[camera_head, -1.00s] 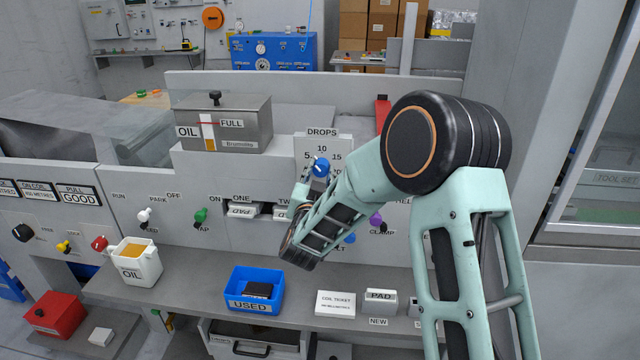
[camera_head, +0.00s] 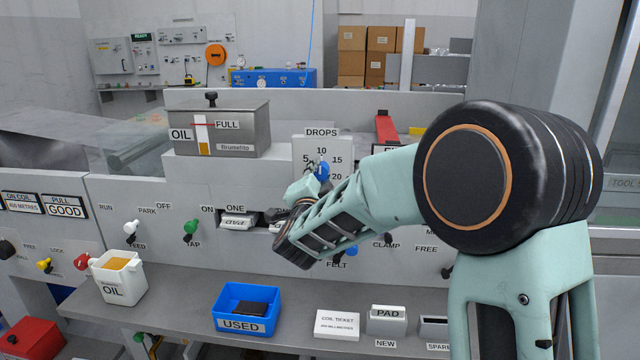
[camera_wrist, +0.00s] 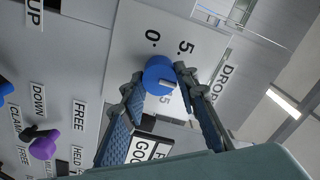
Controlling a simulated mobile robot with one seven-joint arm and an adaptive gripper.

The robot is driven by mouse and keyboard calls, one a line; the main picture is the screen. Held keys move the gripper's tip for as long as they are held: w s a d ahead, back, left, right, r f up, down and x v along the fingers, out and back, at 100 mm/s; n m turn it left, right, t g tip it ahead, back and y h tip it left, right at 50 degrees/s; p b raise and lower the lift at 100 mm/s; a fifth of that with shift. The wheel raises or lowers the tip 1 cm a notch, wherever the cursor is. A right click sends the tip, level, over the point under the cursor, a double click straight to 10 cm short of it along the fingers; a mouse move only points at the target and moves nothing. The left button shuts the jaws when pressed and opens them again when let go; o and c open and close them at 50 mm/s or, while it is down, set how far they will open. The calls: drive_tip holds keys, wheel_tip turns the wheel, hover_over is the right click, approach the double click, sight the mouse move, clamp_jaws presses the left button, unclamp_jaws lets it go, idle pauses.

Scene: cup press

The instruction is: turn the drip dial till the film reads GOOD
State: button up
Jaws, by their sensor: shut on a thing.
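The drip dial is a blue round knob (camera_head: 323,170) on the white DROPS plate (camera_head: 322,148), which bears numbers. My gripper (camera_head: 320,172) is at the dial. In the wrist view the dial (camera_wrist: 158,76) sits between the fingertips of my gripper (camera_wrist: 160,78), which is shut on it. A pale pointer bar shows on the knob's face, directed away from the 0 and 5. Its exact reading cannot be told. In the wrist view a white card (camera_wrist: 146,150) shows only "F" and "GO", partly hidden by a finger. The film reading cannot be read in full.
A steel oil tank (camera_head: 240,128) stands left of the DROPS plate. Pad slots ONE (camera_head: 238,220) and its neighbour lie below, beside my arm. A purple knob (camera_wrist: 44,145) shows in the wrist view. A blue USED bin (camera_head: 270,290) and white oil jug (camera_head: 132,290) are on the shelf.

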idle(0.3)
drive_tip(key=o, duration=1.1)
drive_tip(key=shift+o, duration=0.2)
drive_tip(key=s, duration=1.2)
drive_tip(key=shift+a, duration=0.2)
